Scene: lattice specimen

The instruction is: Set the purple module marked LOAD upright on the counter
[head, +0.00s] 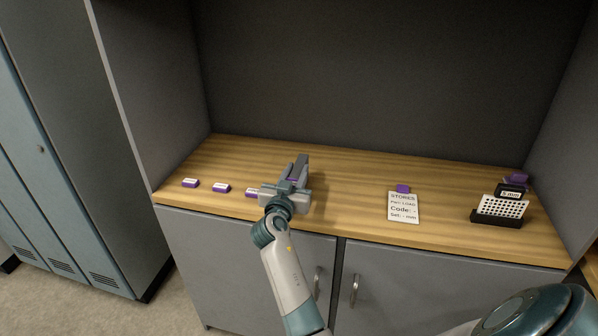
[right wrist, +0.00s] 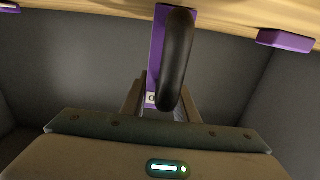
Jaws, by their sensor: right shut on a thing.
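My right gripper (head: 297,170) is over the counter (head: 345,190), left of its middle. It is shut on a purple module (right wrist: 157,48), which shows between the fingers in the right wrist view. A dark rounded bar (right wrist: 177,60) runs along the module and hides part of it. Only a sliver of a white label with a letter shows, so I cannot read the full mark. Whether the module touches the counter is unclear. My left gripper is not in view.
Purple modules with white labels lie to the left: one far left (head: 190,183), one in the middle (head: 221,188), one close beside the gripper (head: 251,193). A STORES card (head: 403,207) naming LOAD, a purple piece (head: 403,188) and a white perforated rack (head: 503,207) stand right.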

